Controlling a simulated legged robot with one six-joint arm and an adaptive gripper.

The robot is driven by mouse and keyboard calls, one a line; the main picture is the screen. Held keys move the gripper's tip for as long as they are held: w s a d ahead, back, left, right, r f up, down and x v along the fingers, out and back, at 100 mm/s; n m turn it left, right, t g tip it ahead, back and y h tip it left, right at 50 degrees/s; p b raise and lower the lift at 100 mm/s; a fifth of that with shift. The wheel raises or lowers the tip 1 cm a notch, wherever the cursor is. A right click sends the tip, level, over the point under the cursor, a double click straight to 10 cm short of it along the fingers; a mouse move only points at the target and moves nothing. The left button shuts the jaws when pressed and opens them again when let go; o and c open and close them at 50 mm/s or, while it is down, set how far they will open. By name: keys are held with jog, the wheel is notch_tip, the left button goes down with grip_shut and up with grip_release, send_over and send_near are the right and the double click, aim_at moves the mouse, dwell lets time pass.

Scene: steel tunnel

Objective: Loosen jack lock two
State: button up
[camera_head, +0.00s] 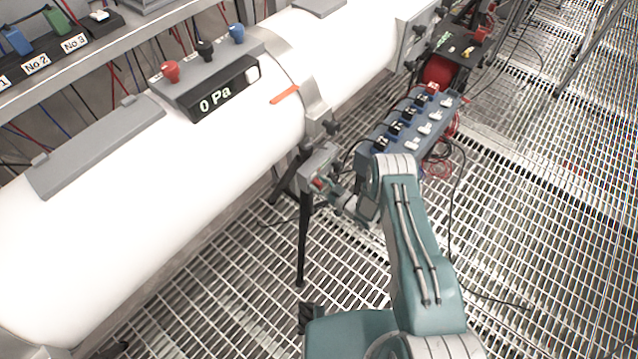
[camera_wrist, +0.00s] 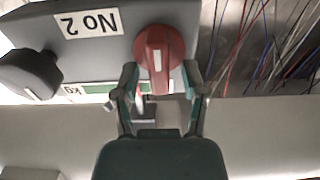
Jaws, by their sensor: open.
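A grey jack box labelled "No 2" (camera_wrist: 90,22) fills the upper left of the wrist view, seen upside down. It has a red knob (camera_wrist: 158,50) with a pale stripe and a black knob (camera_wrist: 30,76) to its left. My gripper (camera_wrist: 160,84) is open, with one finger on each side of the red knob's lower part. I cannot tell whether the fingers touch it. In the head view, my gripper (camera_head: 340,196) is close to the small grey jack box (camera_head: 320,160) on black legs beside the white tube; its fingertips are hard to make out.
The white tube (camera_head: 240,135) carries a "0 Pa" panel (camera_head: 215,100) with red, black and blue knobs. A switch panel (camera_head: 410,132) stands beyond my arm. Cables hang near the red knob in the wrist view (camera_wrist: 265,45). Grated floor (camera_head: 540,200) is open at right.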

grip_shut()
jog(key=shift+n, duration=0.3)
jog(key=n, duration=0.3)
jog(key=shift+s+a, duration=0.2)
jog(key=shift+s+a+f+n, duration=0.2)
jog(key=shift+f+n, duration=0.1)
jog(key=shift+n, duration=1.95)
jog(key=shift+s+a+f+n, duration=0.1)
jog(key=shift+s+f+n, duration=0.15)
jog(key=shift+n, duration=1.95)
jog(key=shift+s+a+f+n, duration=0.15)
jog(key=shift+f+n, duration=0.15)
jog(key=shift+n, duration=1.95)
jog(key=shift+f, duration=0.1)
